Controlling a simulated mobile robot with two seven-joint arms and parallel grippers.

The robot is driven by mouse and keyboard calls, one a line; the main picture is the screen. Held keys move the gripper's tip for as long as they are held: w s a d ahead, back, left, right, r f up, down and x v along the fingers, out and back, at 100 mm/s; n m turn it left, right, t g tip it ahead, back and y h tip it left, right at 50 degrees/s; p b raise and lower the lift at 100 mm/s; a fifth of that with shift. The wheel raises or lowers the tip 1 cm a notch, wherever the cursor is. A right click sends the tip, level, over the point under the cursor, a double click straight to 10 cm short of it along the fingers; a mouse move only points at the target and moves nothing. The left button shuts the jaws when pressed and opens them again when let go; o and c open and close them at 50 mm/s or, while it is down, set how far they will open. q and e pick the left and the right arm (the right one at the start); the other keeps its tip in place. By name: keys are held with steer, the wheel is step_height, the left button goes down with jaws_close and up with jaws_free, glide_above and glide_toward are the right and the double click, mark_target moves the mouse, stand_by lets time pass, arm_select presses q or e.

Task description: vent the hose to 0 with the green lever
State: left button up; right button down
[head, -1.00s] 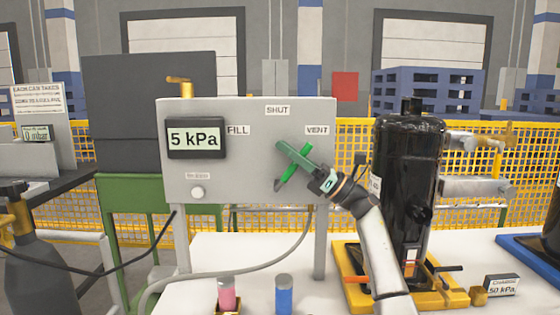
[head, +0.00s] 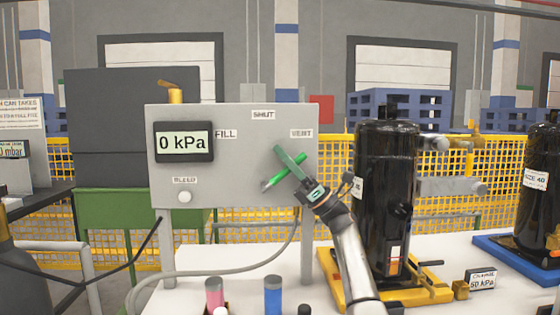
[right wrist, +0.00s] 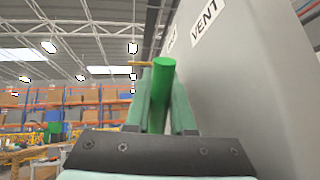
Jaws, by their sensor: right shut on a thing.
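The grey panel (head: 230,215) carries a display (head: 184,142) that reads 0 kPa. It is marked FILL at left, SHUT at top and VENT (head: 301,133) at right. The green lever (head: 277,176) slants up to the right, toward VENT. My right gripper (head: 289,161) is shut on the lever, with its fingers lying across it. In the right wrist view the lever (right wrist: 163,78) stands between both fingers, beside the VENT label (right wrist: 207,18). The grey hose (head: 220,272) runs from below the panel over the white table. My left gripper is out of view.
A black compressor (head: 385,200) on a yellow base stands just right of my right arm. Another black tank (head: 537,205) stands at far right on a blue base. A pink bottle (head: 214,293) and a blue bottle (head: 273,295) stand at the table's front.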

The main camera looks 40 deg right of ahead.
stand_by(0.6)
steer(key=c, duration=1)
jaws_free()
steer(key=shift+c, duration=0.2)
steer(key=shift+r, duration=0.1)
